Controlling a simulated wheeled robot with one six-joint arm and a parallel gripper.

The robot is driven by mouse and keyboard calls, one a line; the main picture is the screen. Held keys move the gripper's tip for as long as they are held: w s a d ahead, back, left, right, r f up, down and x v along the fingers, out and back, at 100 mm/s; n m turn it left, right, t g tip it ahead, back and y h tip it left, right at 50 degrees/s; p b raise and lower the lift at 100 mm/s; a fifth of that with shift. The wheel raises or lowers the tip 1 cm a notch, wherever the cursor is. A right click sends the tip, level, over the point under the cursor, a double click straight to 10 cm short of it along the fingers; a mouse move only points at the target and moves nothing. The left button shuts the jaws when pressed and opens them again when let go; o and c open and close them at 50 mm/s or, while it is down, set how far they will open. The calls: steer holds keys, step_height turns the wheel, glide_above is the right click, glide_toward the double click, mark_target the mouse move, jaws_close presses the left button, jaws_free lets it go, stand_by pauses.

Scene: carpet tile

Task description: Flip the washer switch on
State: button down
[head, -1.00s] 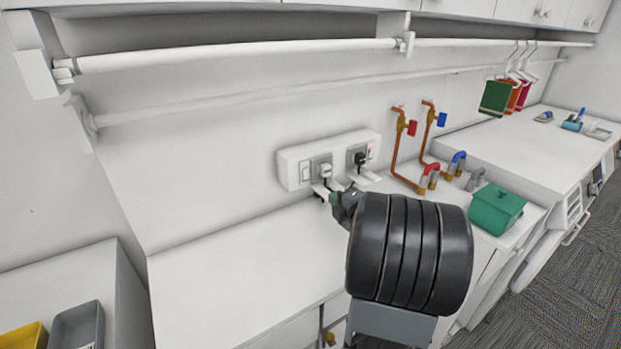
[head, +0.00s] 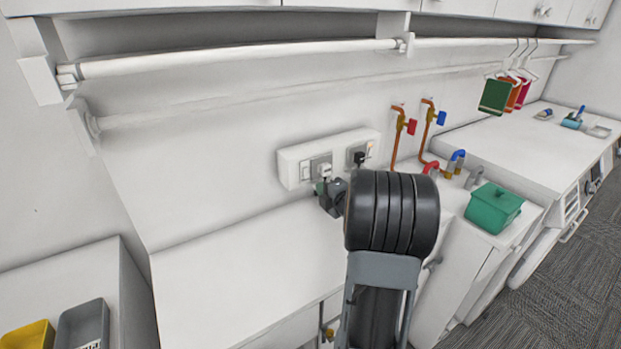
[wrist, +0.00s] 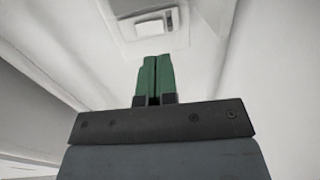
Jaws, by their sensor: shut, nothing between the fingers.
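A white wall socket panel (head: 330,147) shows in the head view. It has a rocker switch (head: 305,172) at its left and a white plug (head: 324,169) and a black plug (head: 358,157) to the right. Which switch serves the washer cannot be read. My gripper (head: 324,187) is just below the left socket, close to the wall. In the wrist view my green fingers (wrist: 154,80) are pressed together and empty. They point at a white switch plate (wrist: 126,28) on the wall ahead; contact is not visible. My arm hides the area below the right socket.
Copper pipes with a red valve (head: 411,126) and a blue valve (head: 441,119) are right of the panel. A green box (head: 494,207) stands farther right. A white rail (head: 240,54) runs above. The white counter (head: 230,275) left of my arm is clear.

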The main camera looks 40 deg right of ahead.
mark_target(307, 177)
steer(key=w, duration=0.2)
steer(key=w+p, duration=0.1)
steer(key=w, duration=0.1)
steer(key=w+p, duration=0.1)
steer(key=w, duration=0.2)
steer(key=shift+d+f, duration=0.2)
steer(key=shift+f, duration=0.2)
steer(key=shift+w+b, duration=0.1)
steer(key=shift+b, duration=0.95)
steer(key=shift+f, duration=0.1)
steer(key=shift+p, duration=0.4)
